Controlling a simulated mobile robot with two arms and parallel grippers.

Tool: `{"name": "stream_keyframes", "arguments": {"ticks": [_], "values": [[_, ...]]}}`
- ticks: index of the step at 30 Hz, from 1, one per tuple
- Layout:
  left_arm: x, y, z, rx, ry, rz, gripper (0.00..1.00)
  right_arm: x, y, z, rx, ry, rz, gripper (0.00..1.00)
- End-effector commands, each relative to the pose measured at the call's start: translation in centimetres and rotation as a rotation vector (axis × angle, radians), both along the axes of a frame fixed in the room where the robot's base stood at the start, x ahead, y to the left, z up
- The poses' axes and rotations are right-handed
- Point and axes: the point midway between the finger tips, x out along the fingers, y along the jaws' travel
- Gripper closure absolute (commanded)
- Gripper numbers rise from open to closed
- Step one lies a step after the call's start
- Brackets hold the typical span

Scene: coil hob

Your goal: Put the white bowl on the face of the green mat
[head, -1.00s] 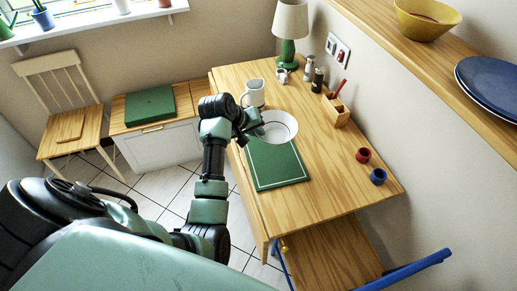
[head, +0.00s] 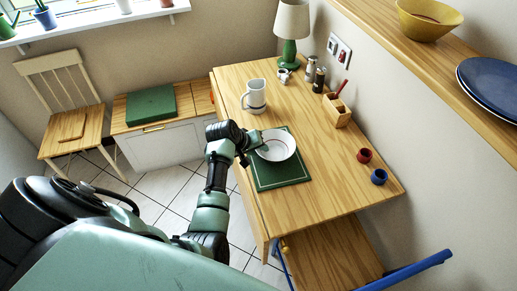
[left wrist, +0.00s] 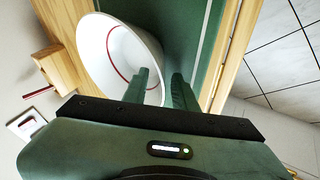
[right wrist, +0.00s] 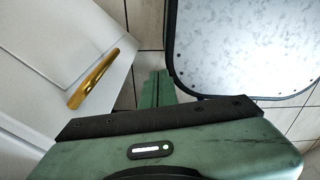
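The white bowl (head: 281,147) with a red ring inside is upright over the far half of the green mat (head: 280,180) and appears to rest on it. My left gripper (head: 256,143) is at the bowl's left rim. In the left wrist view my left gripper (left wrist: 160,72) has its fingers apart, one inside the bowl (left wrist: 105,50) and one outside. My right gripper (right wrist: 160,75) is shut and empty, away from the table.
A white jug (head: 255,96) stands beyond the mat. A green lamp (head: 289,55), shakers (head: 318,79), a wooden holder (head: 337,110) and red (head: 364,155) and blue (head: 378,176) rings are on the table. The table front is clear.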

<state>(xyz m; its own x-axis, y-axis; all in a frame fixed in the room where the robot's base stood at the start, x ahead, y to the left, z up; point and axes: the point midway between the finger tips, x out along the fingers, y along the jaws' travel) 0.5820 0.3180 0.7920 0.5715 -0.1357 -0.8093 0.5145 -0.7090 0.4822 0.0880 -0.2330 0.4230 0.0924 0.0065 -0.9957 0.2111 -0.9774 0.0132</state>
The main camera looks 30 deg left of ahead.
Motion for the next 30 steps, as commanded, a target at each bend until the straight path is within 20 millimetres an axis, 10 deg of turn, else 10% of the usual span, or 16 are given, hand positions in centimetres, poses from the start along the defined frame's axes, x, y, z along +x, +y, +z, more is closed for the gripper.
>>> {"name": "stream_keyframes", "arguments": {"ticks": [12,30], "values": [[-0.5,0.2,0.8,0.002,-0.002,0.001,0.73,0.0,0.0,0.1,0.0,0.001,0.001,1.0],[-6.4,1.6,9.2,0.001,-0.001,0.001,0.73,-0.1,-0.4,0.4,-0.005,0.001,0.004,1.0]]}}
